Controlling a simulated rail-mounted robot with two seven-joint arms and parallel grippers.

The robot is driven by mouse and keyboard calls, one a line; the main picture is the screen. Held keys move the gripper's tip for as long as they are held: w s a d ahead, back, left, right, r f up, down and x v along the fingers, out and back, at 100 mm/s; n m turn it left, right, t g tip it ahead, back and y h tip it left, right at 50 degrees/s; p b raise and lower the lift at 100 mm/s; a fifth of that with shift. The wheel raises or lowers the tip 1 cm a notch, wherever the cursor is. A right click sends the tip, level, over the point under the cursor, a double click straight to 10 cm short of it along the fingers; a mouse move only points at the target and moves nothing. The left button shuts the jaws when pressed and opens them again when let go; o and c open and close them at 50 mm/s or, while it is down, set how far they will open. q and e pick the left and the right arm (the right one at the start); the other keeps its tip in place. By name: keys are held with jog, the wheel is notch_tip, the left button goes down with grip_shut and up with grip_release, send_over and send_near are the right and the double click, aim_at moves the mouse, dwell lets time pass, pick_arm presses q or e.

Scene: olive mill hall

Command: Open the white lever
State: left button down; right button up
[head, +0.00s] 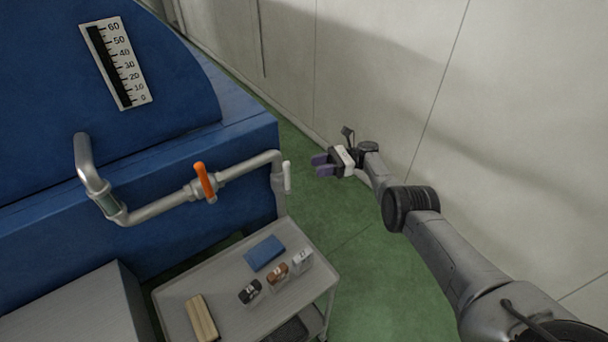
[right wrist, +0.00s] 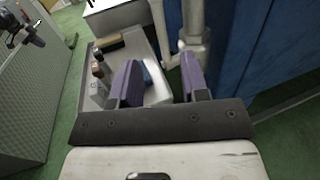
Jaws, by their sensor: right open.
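The white lever (head: 287,177) hangs upright at the right end of the grey pipe (head: 160,207), beside its downturned section. My right gripper (head: 319,165) is open and empty, to the right of the lever and apart from it, with its purple fingers pointing left toward it. In the right wrist view, the pale lever (right wrist: 171,61) shows beyond and between the open fingers, beside the vertical pipe (right wrist: 195,25). My left gripper (right wrist: 30,34) shows small at the upper left of the right wrist view; its jaw opening is unclear.
An orange lever (head: 204,182) sits on the same pipe, left of the white one. A grey trolley (head: 223,278) below holds a blue item (head: 264,253), several small items and a wooden block (head: 201,318). The blue tank (head: 150,170) stands behind; a pale wall (head: 500,120) is at right.

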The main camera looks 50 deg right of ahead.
jog(key=b+v, duration=0.2)
jog(key=v, duration=0.3)
jog(key=shift+b, duration=0.4)
dwell(0.3)
